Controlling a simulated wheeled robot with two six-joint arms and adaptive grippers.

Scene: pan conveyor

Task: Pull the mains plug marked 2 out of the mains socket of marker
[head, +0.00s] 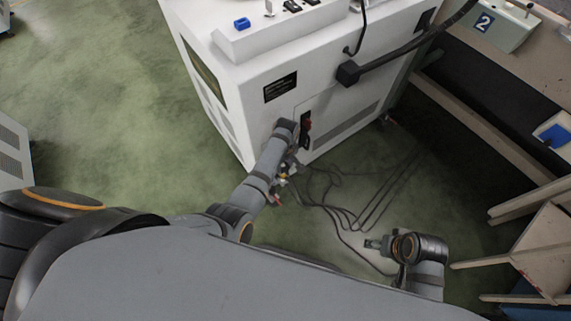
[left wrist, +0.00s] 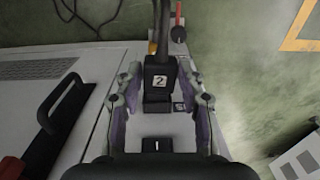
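The black mains plug marked 2 (left wrist: 160,72) is in the left wrist view, with its cable running up out of the picture. A black block (left wrist: 157,104) lies directly below it; whether the plug is fully seated there I cannot tell. A small white marker (left wrist: 180,106), hard to read, is beside that block. My left gripper (left wrist: 160,82) is open, with one finger on each side of the plug and narrow gaps showing. In the head view my left gripper (head: 288,165) is low beside the white cabinet, its plug hidden. My right gripper (head: 372,243) is apart from it, above the floor.
The white cabinet (head: 265,125) stands ahead, with a black handle (left wrist: 58,103) on its side. Loose black cables (head: 350,215) lie on the green floor. A wooden frame (head: 545,245) is at the right.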

